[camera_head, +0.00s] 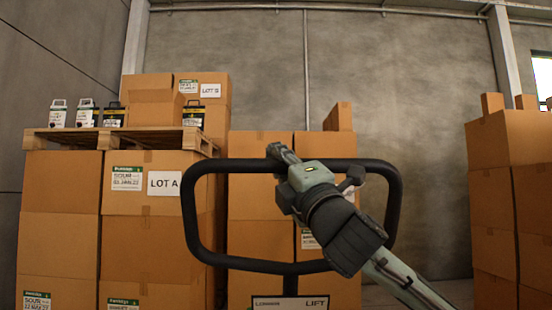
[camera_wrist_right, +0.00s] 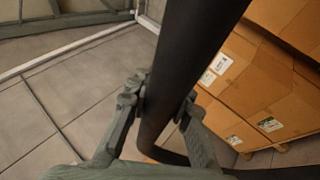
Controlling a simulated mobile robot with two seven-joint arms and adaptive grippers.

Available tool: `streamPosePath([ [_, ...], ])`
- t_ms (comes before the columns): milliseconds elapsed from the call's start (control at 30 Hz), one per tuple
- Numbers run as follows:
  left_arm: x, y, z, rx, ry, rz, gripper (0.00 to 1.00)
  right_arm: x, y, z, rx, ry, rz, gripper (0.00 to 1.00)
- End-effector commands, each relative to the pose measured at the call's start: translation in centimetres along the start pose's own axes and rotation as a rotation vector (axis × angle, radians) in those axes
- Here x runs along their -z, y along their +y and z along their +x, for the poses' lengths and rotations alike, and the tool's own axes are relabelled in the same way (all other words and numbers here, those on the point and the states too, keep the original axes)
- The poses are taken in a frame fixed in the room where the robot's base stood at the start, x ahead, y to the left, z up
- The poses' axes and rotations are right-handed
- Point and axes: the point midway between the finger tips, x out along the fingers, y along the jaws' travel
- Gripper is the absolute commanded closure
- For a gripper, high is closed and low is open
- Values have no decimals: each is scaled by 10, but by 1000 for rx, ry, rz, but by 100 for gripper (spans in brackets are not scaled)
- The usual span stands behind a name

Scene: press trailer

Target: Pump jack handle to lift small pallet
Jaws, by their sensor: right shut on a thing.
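The black jack handle (camera_head: 190,215) is a large rounded loop standing upright in the middle of the head view. A plate reading LIFT (camera_head: 290,302) sits at its foot. My right gripper (camera_head: 274,160) reaches over the upper bar of the loop, and its fingers are partly hidden by my wrist. In the right wrist view, my right gripper (camera_wrist_right: 165,108) is shut on the black bar of the handle (camera_wrist_right: 190,60), with one finger on each side. A pallet (camera_head: 112,139) lies on stacked boxes at the left. My left gripper is not in view.
Tall stacks of cardboard boxes (camera_head: 150,240) stand behind the handle at the left. Another stack (camera_head: 510,200) stands at the right. Several small cased units (camera_head: 87,113) rest on the pallet. Grey tiled floor (camera_wrist_right: 60,110) is clear beside the handle.

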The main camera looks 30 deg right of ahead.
Motion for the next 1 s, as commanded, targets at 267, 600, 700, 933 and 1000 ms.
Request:
streamPosePath([
  [267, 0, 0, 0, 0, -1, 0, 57, 1, -1, 0, 2, 3, 1, 77],
  [600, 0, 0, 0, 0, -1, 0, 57, 0, 1, 0, -1, 1, 1, 56],
  [700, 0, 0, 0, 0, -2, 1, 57, 0, 1, 0, -2, 1, 1, 56],
  [933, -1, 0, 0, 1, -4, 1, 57, 0, 1, 0, -2, 0, 1, 56],
  [1000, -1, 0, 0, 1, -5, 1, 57, -1, 3, 2, -2, 0, 2, 56],
])
